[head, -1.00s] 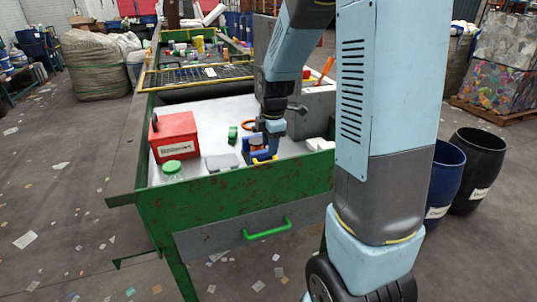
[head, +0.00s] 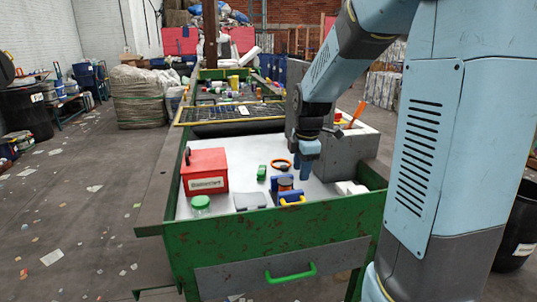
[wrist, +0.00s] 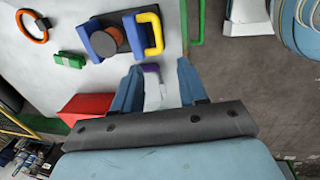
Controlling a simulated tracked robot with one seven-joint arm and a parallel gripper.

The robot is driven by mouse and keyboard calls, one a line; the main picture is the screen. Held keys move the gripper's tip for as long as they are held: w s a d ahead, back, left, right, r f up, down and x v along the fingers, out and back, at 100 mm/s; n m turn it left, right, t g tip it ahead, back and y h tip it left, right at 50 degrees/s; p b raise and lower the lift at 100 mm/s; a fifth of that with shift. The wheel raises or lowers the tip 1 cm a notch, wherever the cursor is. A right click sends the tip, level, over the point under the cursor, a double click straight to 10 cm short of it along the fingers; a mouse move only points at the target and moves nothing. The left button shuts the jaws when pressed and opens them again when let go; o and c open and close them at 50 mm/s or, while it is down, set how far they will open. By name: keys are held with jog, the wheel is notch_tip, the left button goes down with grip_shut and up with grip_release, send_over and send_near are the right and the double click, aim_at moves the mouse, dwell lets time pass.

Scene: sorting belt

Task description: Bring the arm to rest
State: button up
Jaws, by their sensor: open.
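My gripper (head: 305,168) hangs over the white tabletop of the green sorting bench (head: 200,245), fingers pointing down. In the wrist view my gripper (wrist: 155,85) shows two blue fingers spread apart with nothing held between them. A blue holder with an orange-brown round piece (wrist: 108,40) and a yellow handle (wrist: 152,33) lies beyond the fingertips. In the head view this holder (head: 290,193) is just left of and in front of the gripper.
A red box (head: 204,170), a green-lidded jar (head: 201,204), a grey flat piece (head: 250,201), a green block (head: 262,172) and an orange ring (head: 280,164) are on the tabletop. A grey block stands at the right. A mesh screen (head: 228,112) lies behind.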

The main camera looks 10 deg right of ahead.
jog(key=s+r+m+t, duration=0.1)
jog(key=s+r+m, duration=0.2)
jog(key=s+m, duration=0.3)
jog(key=s+a+r+m+t, duration=0.1)
jog(key=s+r+m, duration=0.3)
jog(key=s, duration=0.5)
jog(key=s+a+r+m+t, duration=0.1)
jog(key=s+r+m, duration=0.3)
jog(key=s+m, duration=0.3)
jog(key=shift+s+a+m+t, duration=0.2)
jog(key=shift+s+m+t, duration=0.15)
jog(key=shift+m, duration=0.25)
dwell(0.7)
